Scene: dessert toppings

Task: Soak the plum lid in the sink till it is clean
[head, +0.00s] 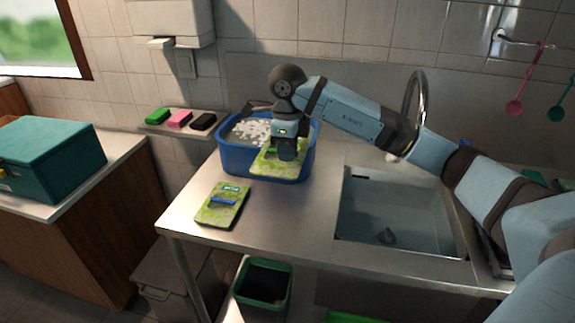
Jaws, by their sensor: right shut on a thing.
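My right gripper (287,158) reaches in from the right and points down at the front of a blue basin (236,168). It is shut on a flat green-and-yellow patterned piece (262,165) at the basin's front rim; I cannot tell whether the piece touches the basin. A similar patterned piece with a blue bar on top (223,204) lies on the counter in front of the basin. I see no plainly plum-coloured lid. The sink (400,212) is right of the basin, with a dark drain at its bottom; I cannot tell how much water it holds. My left gripper is out of view.
The basin holds white foam or pieces. A curved tap (414,95) rises behind the sink. Green, pink and black sponges (180,119) lie on a wall shelf. A teal box (48,160) stands on the left counter. A green-rimmed bin (263,265) is below. The counter (270,215) front is mostly clear.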

